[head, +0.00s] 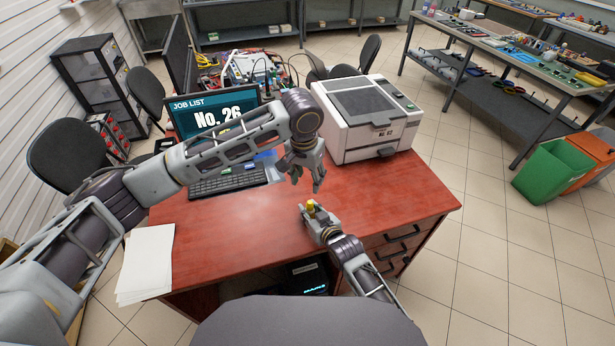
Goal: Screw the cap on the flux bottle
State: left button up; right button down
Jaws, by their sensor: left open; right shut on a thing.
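My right gripper (309,213) is low over the front right part of the red desk. It is shut on a small yellow thing that looks like the flux bottle (311,205), whose yellow top stands up between the fingers. Most of the bottle is hidden by the gripper, and I cannot tell if a cap sits on it. My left gripper (306,180) is open and empty, with its fingers pointing down. It is above and behind the bottle, apart from it. I see no separate cap.
The red desk (235,230) has bare room in front and at right. A white machine (375,145) stands at the back right. A keyboard (228,180), a monitor (215,112) and small blue items (267,158) are behind my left arm. White paper (147,262) lies at left.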

aim_at(310, 202)
pick_arm(q)
jog(key=shift+f, duration=0.15)
jog(key=shift+w+d+f, duration=0.1)
jog(key=shift+w+f, duration=0.1)
jog(key=shift+f, duration=1.75)
jog(key=shift+w+d+f, duration=0.15)
jog(key=shift+w+f, duration=0.05)
jog(key=shift+f, duration=1.7)
jog(key=shift+w+d+f, duration=0.1)
jog(key=shift+w+f, duration=0.1)
jog(key=shift+f, duration=1.75)
jog(key=shift+c, duration=0.5)
grip_shut()
jog(key=shift+m, duration=1.6)
